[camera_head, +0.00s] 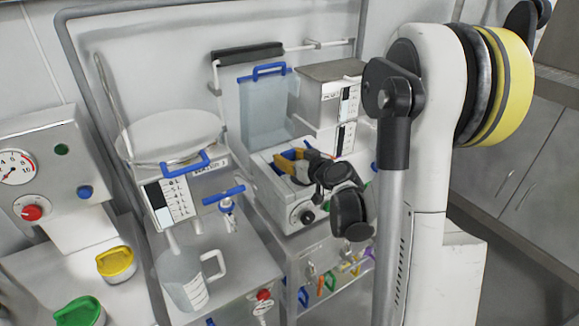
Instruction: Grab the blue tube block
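No thing in view can be made out for certain as the blue tube block. My gripper (282,161), dark with orange-yellow finger parts, is at the centre, just over the top of a white machine (271,190) with a black knob. A small patch of blue shows beside the fingers, too small to identify. The gap between the fingertips is too small to read, and whether they touch anything is unclear. The wrist and forearm hide part of the machine's right side.
A translucent blue container (262,112) stands behind the gripper, beside a grey-topped box (325,98). A valve with a blue handle (223,195) and a clear measuring jug (185,282) are to the left. Yellow-lidded (115,262) and green-lidded (78,311) containers stand at the lower left.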

